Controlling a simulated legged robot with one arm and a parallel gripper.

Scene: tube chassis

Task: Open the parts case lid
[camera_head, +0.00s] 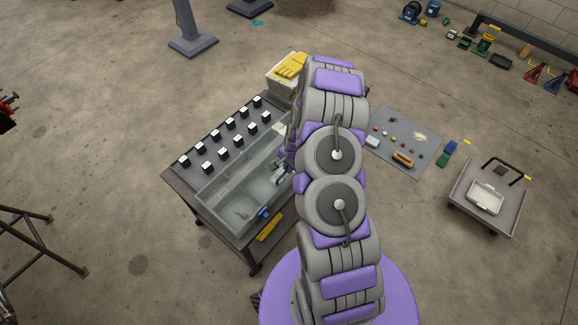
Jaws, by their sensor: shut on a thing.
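A grey open-looking case with compartments (213,193) lies on a dark cart to the left of my arm. I take it to be the parts case; I cannot tell whether a clear lid covers it. Small items lie inside, and a small blue part (264,213) shows at its near edge. My gripper (280,173) is at the right part of the case, small and partly hidden by my arm. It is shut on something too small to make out.
Yellow gloves (292,65) lie on a white bin (277,78) at the back. A grey mat (415,127) with small items and a low cart (508,207) stand at right.

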